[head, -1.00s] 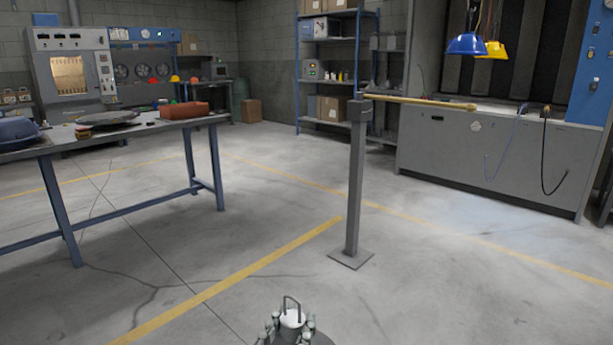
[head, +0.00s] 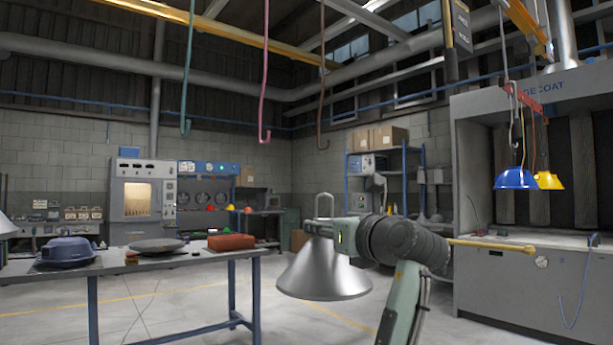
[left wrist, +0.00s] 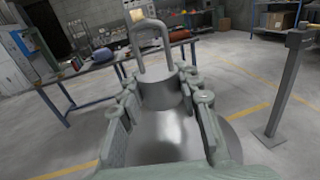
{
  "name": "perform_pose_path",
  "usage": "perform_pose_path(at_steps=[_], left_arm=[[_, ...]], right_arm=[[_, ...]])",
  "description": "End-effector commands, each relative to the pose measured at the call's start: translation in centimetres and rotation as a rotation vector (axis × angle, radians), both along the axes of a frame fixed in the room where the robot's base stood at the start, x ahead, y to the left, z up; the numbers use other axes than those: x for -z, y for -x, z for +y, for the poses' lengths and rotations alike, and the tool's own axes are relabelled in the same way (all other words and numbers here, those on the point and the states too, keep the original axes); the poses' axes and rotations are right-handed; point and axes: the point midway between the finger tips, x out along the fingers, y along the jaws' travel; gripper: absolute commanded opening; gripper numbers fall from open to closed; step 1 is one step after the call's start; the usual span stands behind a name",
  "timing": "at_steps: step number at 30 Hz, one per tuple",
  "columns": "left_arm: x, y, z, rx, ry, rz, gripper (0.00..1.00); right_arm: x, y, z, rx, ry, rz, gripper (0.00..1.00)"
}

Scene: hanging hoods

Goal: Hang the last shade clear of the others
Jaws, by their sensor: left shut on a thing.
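A silver cone-shaped shade (head: 323,272) with a loop on top hangs upright from my left gripper (head: 322,230), in the middle of the head view. In the left wrist view, the fingers of my left gripper (left wrist: 166,96) are shut around the neck of the shade (left wrist: 175,132), its loop standing above them. A teal hook (head: 186,128), a pink hook (head: 264,135) and a brown hook (head: 322,142) hang empty behind and above. A blue shade (head: 516,179) and a yellow shade (head: 548,181) hang close together at the right. My right gripper is not in view.
A post (left wrist: 290,88) with a yellow horizontal bar (head: 492,244) stands right of my arm. A workbench (head: 112,263) with a blue casing (head: 68,251) and a red box (head: 231,241) is at the left. A pale cone (head: 6,228) shows at the left edge. The grey booth fills the right.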

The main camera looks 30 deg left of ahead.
Motion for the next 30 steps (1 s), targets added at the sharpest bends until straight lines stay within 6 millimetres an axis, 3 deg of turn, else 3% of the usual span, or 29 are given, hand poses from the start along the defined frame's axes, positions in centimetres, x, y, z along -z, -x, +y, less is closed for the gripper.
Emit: perform_pose_path(at_steps=[1, 3, 6, 10, 16, 30], left_arm=[[-3.5, 1.0, 0.0, -0.041, -0.003, -0.013, 0.00], [-6.7, 2.5, 0.1, -0.092, -0.003, -0.012, 0.00], [-10.3, 4.6, -0.1, -0.146, -0.001, -0.009, 0.00], [-13.0, 6.7, -0.4, -0.186, -0.001, -0.006, 0.00], [-14.2, 7.6, -0.3, -0.204, -0.001, 0.000, 0.00], [-14.0, 6.3, 2.8, -0.204, -0.002, -0.001, 0.00]], right_arm=[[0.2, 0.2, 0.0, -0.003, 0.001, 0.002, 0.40], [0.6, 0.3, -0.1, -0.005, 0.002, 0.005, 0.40], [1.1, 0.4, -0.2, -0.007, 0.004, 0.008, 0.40], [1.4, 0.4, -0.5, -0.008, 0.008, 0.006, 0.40], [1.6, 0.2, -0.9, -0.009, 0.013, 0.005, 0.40], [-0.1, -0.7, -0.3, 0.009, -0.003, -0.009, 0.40]])
